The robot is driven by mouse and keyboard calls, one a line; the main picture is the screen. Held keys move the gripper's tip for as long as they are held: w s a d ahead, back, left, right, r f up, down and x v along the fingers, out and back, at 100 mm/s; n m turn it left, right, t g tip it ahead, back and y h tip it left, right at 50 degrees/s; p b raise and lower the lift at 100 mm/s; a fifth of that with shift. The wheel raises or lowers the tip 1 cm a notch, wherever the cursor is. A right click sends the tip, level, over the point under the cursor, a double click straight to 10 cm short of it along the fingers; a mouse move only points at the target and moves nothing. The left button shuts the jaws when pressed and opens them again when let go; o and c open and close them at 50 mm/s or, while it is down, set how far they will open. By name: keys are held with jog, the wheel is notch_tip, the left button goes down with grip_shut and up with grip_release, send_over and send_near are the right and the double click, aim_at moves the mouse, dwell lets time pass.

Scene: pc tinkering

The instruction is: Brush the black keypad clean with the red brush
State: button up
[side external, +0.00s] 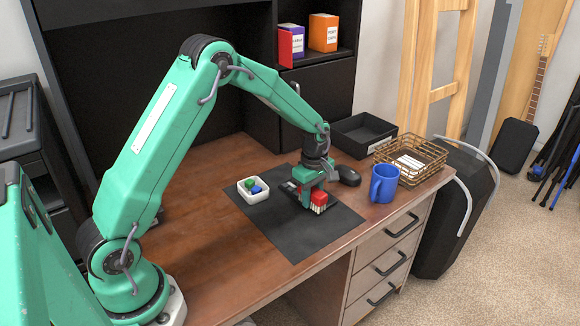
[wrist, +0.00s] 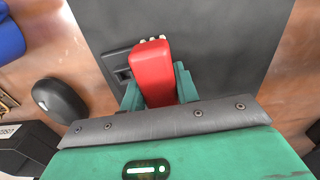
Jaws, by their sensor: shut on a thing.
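The red brush (side external: 319,197) is held between the fingers of my gripper (side external: 309,188), low over the dark mat (side external: 285,236). Its pale bristles show below the red body. In the wrist view my gripper (wrist: 158,90) is shut on the red brush (wrist: 153,72), with a green finger on each side. The black keypad (wrist: 116,64) shows beside and partly behind the brush, on its left; the rest of it is hidden. In the side view the keypad is mostly hidden by my gripper. I cannot tell whether the bristles touch it.
A white dish (side external: 252,197) with small coloured pieces stands left on the mat. A black mouse (side external: 348,176), blue mug (side external: 383,184) and wire basket (side external: 432,162) stand to the right, a black tray (side external: 362,136) behind. The mat's front is clear.

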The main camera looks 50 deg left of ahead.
jog(key=shift+r, duration=4.2)
jog(key=shift+s, duration=0.1)
